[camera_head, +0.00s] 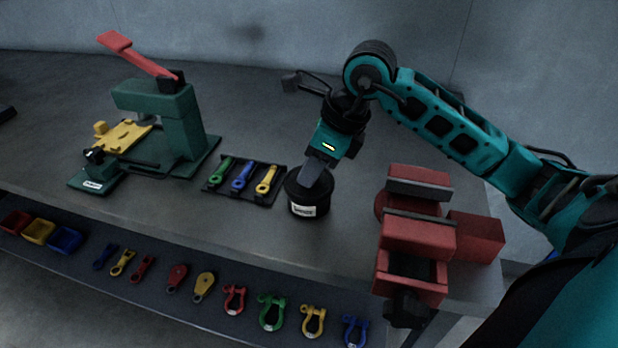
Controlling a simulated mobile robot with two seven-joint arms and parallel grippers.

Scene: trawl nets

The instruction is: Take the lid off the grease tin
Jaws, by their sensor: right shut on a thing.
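The grease tin (302,210) is a small black round tin with a white label. It stands upright on the grey bench, left of the red vise. Its dark lid (324,187) appears to be on top, and I see no gap between lid and tin. My right gripper (311,180) reaches down from above and is shut on the lid; its fingers hide part of the tin's top. My left gripper is not in view.
A red vise (417,237) stands close on the right. A tool mat (270,198) with three coloured spanners lies just left of the tin. A green press (182,125) stands farther left. Shackles and coloured trays lie on a lower shelf (190,308). The bench behind the mat is clear.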

